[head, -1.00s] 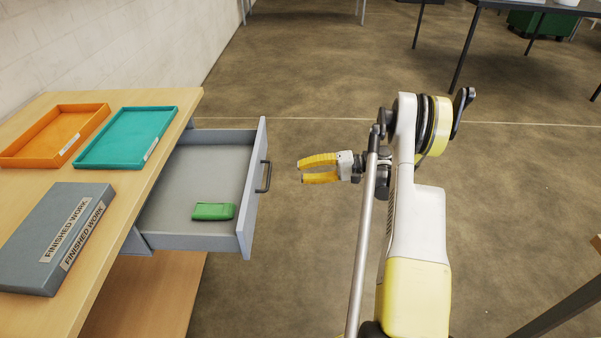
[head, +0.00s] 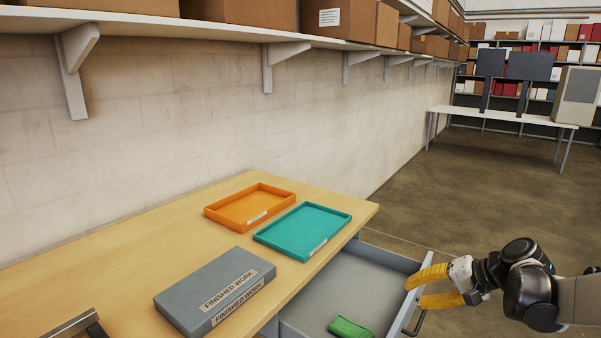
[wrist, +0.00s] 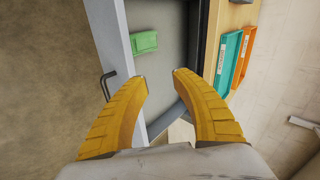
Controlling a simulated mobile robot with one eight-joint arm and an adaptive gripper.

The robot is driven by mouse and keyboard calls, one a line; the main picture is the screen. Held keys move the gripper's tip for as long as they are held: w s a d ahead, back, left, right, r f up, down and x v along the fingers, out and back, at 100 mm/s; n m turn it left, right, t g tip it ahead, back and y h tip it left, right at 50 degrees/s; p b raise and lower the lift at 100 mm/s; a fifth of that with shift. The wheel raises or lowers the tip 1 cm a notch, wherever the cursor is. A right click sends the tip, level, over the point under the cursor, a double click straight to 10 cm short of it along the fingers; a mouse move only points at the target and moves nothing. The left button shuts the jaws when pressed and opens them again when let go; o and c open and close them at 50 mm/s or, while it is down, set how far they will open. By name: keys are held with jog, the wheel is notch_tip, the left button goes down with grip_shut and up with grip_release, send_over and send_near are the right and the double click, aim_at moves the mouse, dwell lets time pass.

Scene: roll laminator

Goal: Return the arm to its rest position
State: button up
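My gripper (head: 412,290) has yellow ribbed fingers. It is at the right of the head view, over the front edge of the open drawer as seen there. In the wrist view my gripper (wrist: 160,80) is open, with a clear gap between the fingertips and nothing between them. My arm reaches in from the right edge of the head view.
A grey drawer (head: 375,280) stands open from the wooden workbench (head: 120,250), with a green object (head: 350,328) inside. An orange tray (head: 250,205), a teal tray (head: 303,231) and a grey "FINISHED WORK" box (head: 215,290) lie on top. Open floor lies beyond.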

jog(key=s+a+r+n+h, duration=0.1)
jog(key=s+a+n+h, duration=0.1)
jog(key=s, duration=0.5)
jog(key=s+a+r+n+h, duration=0.2)
jog(key=s+a+h, duration=0.1)
jog(key=s, duration=0.5)
jog(key=s+a+r+n+t+h, duration=0.1)
jog(key=s+a+n+h, duration=0.1)
jog(key=s+a, duration=0.2)
jog(key=s, duration=0.3)
jog(key=shift+s+a+r, duration=0.25)
jog(key=shift+s+r, duration=0.1)
dwell(0.7)
